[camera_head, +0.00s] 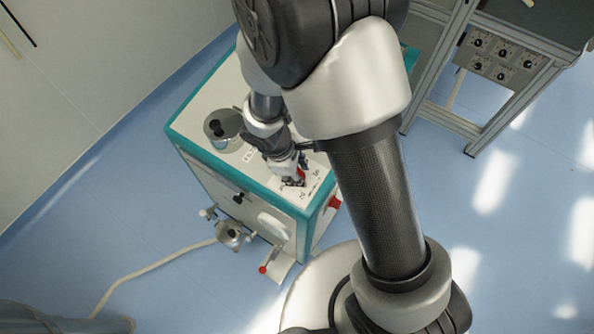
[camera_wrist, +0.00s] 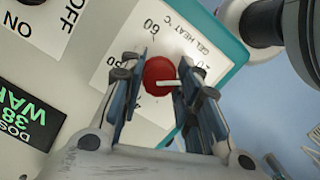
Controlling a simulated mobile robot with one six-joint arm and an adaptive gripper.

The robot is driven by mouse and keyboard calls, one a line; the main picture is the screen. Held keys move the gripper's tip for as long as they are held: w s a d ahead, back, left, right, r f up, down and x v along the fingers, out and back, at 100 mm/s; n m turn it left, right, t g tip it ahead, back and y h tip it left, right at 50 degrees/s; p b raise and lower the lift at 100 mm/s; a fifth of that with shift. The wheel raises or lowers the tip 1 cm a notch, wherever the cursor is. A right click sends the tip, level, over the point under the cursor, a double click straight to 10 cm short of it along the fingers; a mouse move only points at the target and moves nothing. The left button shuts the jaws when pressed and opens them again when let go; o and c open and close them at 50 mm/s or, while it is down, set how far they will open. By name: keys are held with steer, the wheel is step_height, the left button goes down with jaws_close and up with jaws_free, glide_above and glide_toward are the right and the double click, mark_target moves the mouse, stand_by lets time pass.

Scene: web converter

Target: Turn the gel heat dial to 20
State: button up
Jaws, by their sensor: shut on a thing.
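The gel heat dial (camera_wrist: 158,72) is a round red knob with a white pointer line, on a white "GEL HEAT °C" label in the wrist view. The pointer extends toward the right of that picture, toward the right finger. My gripper (camera_wrist: 161,78) has one finger on each side of the knob and is shut on it. Scale numbers show around the dial, partly hidden by the fingers; I cannot read a 20 clearly. In the head view the gripper (camera_head: 297,178) is on the machine's top near its front corner, with a bit of the red dial (camera_head: 301,173) visible.
The cream machine (camera_head: 190,165) has teal edges. A green dose display (camera_wrist: 30,117) and an ON/OFF label (camera_wrist: 62,20) lie left of the dial. A red-tipped lever (camera_head: 263,269) sticks out at the front.

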steer(key=shift+n, duration=0.6)
steer(key=o, duration=1.1)
steer(key=v, duration=1.2)
steer(key=shift+s, duration=0.15)
